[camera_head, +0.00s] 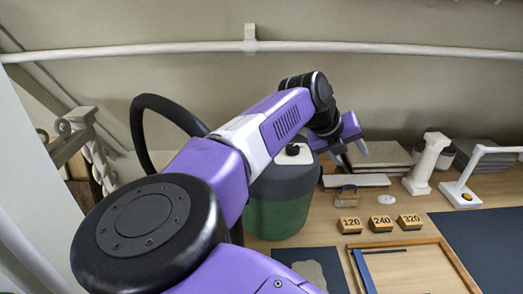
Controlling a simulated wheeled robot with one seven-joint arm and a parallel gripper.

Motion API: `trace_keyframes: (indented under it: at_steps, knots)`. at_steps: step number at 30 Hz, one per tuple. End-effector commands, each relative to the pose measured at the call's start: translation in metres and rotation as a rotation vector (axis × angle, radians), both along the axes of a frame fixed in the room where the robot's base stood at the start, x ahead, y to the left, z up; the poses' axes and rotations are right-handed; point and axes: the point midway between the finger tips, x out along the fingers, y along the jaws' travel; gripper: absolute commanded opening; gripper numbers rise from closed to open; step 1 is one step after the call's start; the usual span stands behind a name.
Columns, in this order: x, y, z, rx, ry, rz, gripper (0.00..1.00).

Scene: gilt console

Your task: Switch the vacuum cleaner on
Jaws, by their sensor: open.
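The vacuum cleaner (275,215) is a canister with a green lower body and a dark grey top. It stands on the wooden bench left of the middle, partly hidden behind my purple arm. A small black knob (292,150) with a white base shows on its lid; I cannot tell whether it is the switch or what state it is in. A black hose (140,135) arches up behind my arm on the left. My gripper (352,153) is open, just right of the vacuum cleaner's lid, and appears empty. It looks apart from the knob.
Blocks marked 120 (350,225), 240 (381,223) and 320 (410,222) lie in front of a white column (427,165). A white lamp (460,195) with an orange button stands right. A wooden frame (440,245) lies in front. Grey slabs (380,154) lie behind.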

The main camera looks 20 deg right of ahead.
Motion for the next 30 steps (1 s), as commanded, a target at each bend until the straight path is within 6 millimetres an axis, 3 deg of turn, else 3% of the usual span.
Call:
trace_keyframes:
  at_steps: [1,6,9,12,17,30]
  knots:
    - [0.019,0.034,0.004,0.096,-0.039,0.038,0.51]
    - [0.061,0.13,0.023,0.356,-0.125,0.147,0.51]
    - [0.075,0.173,0.038,0.463,-0.159,0.2,0.51]
    - [0.082,0.2,0.049,0.529,-0.18,0.232,0.51]
    - [0.087,0.212,0.049,0.559,-0.187,0.249,0.51]
    - [0.109,0.203,-0.006,0.556,-0.186,0.247,0.51]
